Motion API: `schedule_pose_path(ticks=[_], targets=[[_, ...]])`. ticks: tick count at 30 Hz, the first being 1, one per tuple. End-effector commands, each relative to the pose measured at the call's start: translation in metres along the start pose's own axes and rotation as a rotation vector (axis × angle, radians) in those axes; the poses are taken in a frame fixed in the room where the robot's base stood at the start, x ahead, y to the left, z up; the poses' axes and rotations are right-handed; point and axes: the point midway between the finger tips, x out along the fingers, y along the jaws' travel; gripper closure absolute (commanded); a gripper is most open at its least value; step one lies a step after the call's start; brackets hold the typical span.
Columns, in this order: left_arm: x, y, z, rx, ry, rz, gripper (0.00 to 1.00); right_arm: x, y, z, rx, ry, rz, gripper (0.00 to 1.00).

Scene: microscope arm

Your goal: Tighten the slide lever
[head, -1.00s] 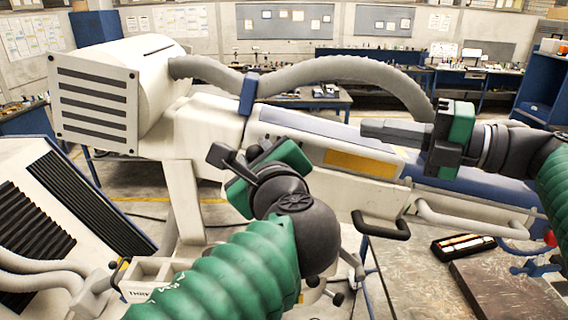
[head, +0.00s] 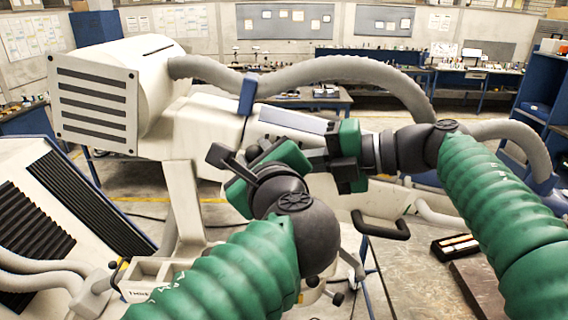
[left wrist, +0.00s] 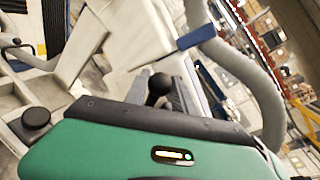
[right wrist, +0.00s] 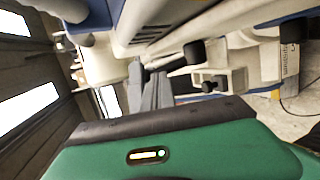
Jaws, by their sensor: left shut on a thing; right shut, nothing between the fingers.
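The white microscope arm (head: 205,125) runs from the big vented housing at upper left toward the right. My left gripper (head: 228,160) is at its side, below the blue clamp band. In the left wrist view a round black knob (left wrist: 158,86) shows at the left gripper's fingers (left wrist: 180,95); the gripper is shut on it, and I take it for the slide lever. My own wrist hides most of it in the head view. My right gripper (head: 312,145) is shut and empty, its fingers pointing left along the arm. Its closed grey fingers show in the right wrist view (right wrist: 157,88).
A grey hose (head: 340,70) loops above the arm. A black handle (head: 382,226) sticks out below it. A metal table (head: 400,270) with a black tray (head: 456,246) is at lower right. Two black knobs on a white bracket (right wrist: 238,78) show in the right wrist view.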

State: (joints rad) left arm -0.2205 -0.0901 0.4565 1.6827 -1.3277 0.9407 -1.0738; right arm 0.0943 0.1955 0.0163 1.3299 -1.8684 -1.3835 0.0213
Motion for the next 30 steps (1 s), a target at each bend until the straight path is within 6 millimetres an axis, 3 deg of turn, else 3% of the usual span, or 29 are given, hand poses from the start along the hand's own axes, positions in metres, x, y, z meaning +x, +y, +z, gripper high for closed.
schedule_pose_path(ticks=[23,24,28,30], targets=[[-0.001,-0.001,-0.005,0.002,0.01,-0.005,1.0,0.02,0.001,-0.001,0.001,0.002,0.001,1.0],[-0.001,-0.002,-0.005,0.002,0.011,-0.007,0.65,0.02,0.001,-0.002,0.001,0.002,0.0,1.0],[-0.001,-0.001,-0.003,0.001,0.008,-0.007,0.48,0.021,0.001,-0.002,0.001,0.004,0.0,1.0],[-0.001,-0.001,-0.002,0.001,0.006,-0.005,0.48,0.021,0.001,-0.002,0.001,0.003,0.0,1.0]])
